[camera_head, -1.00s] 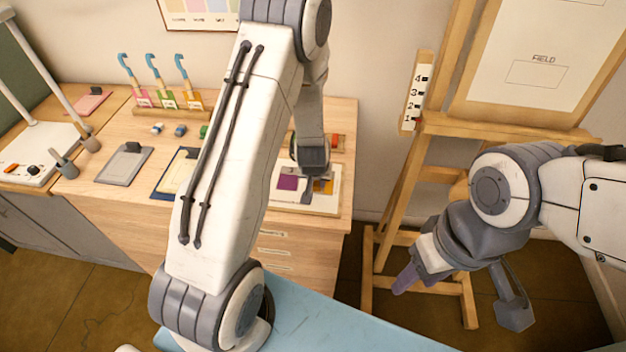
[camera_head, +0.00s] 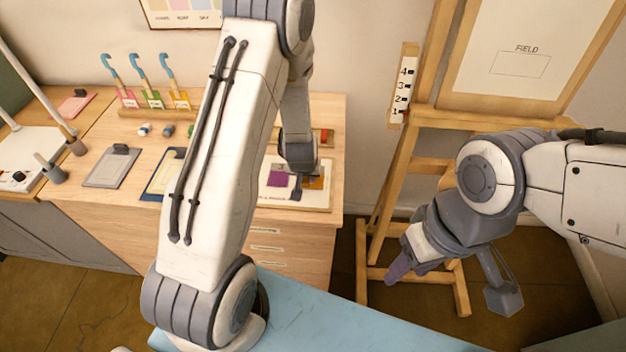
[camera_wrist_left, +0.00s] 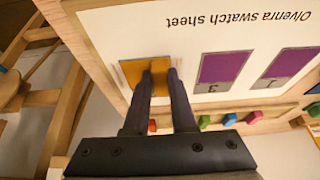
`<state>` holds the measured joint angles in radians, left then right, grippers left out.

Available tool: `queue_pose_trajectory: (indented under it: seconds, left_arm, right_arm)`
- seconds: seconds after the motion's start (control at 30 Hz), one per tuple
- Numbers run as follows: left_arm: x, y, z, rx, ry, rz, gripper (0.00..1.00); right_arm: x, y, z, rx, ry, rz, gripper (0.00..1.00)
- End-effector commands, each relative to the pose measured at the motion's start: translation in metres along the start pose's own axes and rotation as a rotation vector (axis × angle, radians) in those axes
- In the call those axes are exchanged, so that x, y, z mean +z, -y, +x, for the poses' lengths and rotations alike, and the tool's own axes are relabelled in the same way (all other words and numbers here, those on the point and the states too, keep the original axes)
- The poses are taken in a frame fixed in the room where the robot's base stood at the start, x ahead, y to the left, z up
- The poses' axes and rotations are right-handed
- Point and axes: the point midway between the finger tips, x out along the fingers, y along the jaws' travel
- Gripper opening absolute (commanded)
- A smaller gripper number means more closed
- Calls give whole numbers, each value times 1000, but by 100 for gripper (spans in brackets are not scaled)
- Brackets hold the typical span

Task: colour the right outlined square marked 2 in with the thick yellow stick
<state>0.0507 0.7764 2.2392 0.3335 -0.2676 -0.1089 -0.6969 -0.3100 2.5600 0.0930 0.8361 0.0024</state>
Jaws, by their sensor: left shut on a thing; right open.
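The swatch sheet (camera_wrist_left: 290,42) lies on a board on the wooden table, upside down in the left wrist view and also visible in the head view (camera_head: 318,202). Its end square (camera_wrist_left: 131,72) is filled orange-yellow, with its number hidden. Two other squares are purple, one marked 3 (camera_wrist_left: 222,68) and one marked 1 (camera_wrist_left: 287,64). My left gripper (camera_wrist_left: 160,76) is shut over the orange-yellow square, on what looks like the yellow stick (camera_wrist_left: 160,66), mostly hidden between the fingertips. Contact with the paper cannot be told. My right gripper (camera_head: 403,268) is open and empty, away from the table.
Several coloured sticks, among them a green one (camera_wrist_left: 204,122) and a blue one (camera_wrist_left: 229,120), lie in a row beside the sheet. An easel (camera_head: 425,118) stands right.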

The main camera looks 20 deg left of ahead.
Motion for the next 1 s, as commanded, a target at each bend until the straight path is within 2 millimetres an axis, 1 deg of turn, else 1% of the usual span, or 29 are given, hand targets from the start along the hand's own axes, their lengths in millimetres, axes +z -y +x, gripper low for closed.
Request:
queue_pose_trajectory:
  seconds: [0.1, 0.2, 0.57, 0.67, 1.0]
  left_arm:
    - [0, 8, 0, -1, -1, -1, 0]
    - [0, 11, 0, 0, -2, 0, 0]
    - [-2, 11, -3, 1, -4, 1, 0]
    - [-5, 11, -9, 1, -5, 1, 0]
    - [-19, 10, -42, 1, -5, 0, 0]
  right_arm:
    - [0, 0, 5, 0, 0, 0, 50]
    - [0, 0, 5, 0, 0, 0, 50]
    - [0, 0, 3, 0, 0, -1, 50]
    - [0, 0, -3, 0, 0, -1, 50]
    - [-2, 3, -35, 0, 0, 0, 50]
